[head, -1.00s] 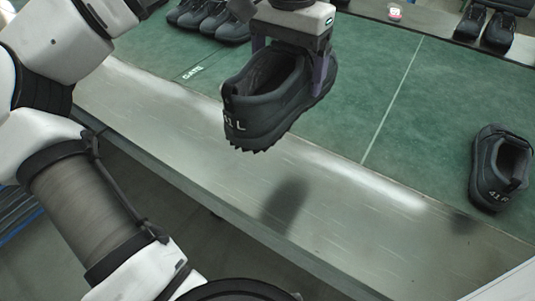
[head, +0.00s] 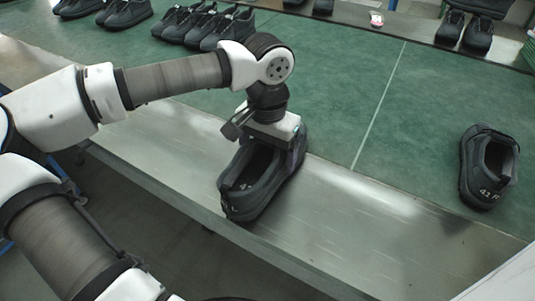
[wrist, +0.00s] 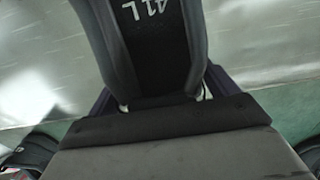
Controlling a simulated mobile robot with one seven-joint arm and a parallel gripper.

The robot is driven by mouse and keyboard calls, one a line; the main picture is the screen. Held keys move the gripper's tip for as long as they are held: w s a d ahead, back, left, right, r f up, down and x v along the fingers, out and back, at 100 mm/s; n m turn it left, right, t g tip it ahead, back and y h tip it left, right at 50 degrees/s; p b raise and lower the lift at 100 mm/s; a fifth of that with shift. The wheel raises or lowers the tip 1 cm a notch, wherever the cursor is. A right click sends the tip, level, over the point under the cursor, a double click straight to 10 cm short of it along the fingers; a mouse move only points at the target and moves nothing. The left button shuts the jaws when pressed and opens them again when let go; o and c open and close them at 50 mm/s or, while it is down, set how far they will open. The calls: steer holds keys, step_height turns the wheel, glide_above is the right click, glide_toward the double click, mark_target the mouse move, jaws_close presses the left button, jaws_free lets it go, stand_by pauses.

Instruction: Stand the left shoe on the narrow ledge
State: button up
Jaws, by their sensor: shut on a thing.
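The left shoe (head: 259,183), dark grey and marked 41 L, is at the bare metal ledge (head: 335,201) along the table's near side. It is upright, heel toward the near edge, toe toward the green mat. My gripper (head: 283,146) is shut on the shoe from above, near its front. In the wrist view the shoe (wrist: 158,45) fills the middle, with the 41L mark showing inside and a finger on each side. The sole looks at or very near the ledge; I cannot tell if it touches. The right shoe (head: 488,167), marked 41 R, stands on the mat at the right.
The green mat (head: 345,80) with a white line lies behind the ledge. Several dark shoes (head: 205,24) stand along the back, and a pair (head: 464,30) is at the back right. The ledge ends at a near edge above the floor. The ledge right of the shoe is clear.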

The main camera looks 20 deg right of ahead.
steer(key=shift+f, duration=0.35)
steer(key=shift+f, duration=0.2)
steer(key=o, duration=1.1)
step_height(320, 180, up, 12)
steer(key=shift+r, duration=0.25)
